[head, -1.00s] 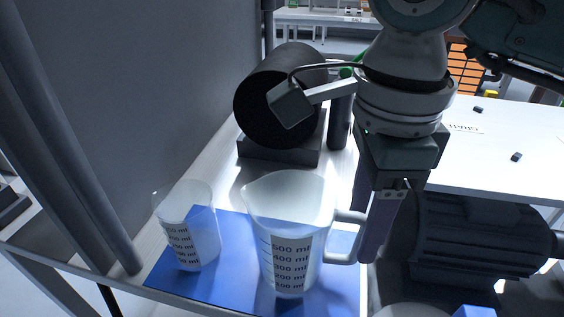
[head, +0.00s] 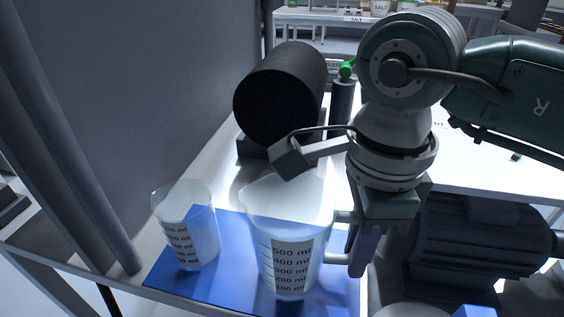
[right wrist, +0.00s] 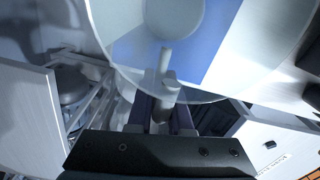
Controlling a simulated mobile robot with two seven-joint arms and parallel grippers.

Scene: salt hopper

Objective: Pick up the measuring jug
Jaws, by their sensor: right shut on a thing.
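The clear measuring jug (head: 290,245), marked in ml up to 500, stands upright on a blue mat (head: 233,250). Its handle points right, toward my right gripper (head: 360,256). That gripper is shut on the handle, its fingers pointing down. In the right wrist view the handle (right wrist: 163,90) runs down between the two dark fingers (right wrist: 161,116), below the jug's wide round rim (right wrist: 105,48). The gripper body hides part of the handle in the head view. My left gripper is not in view.
A smaller clear beaker (head: 188,235) with ml marks stands left of the jug on the mat. Behind the jug is a black cylinder (head: 280,95) on a block. A grey wall (head: 150,100) rises at left. A dark ribbed machine (head: 465,240) sits at right.

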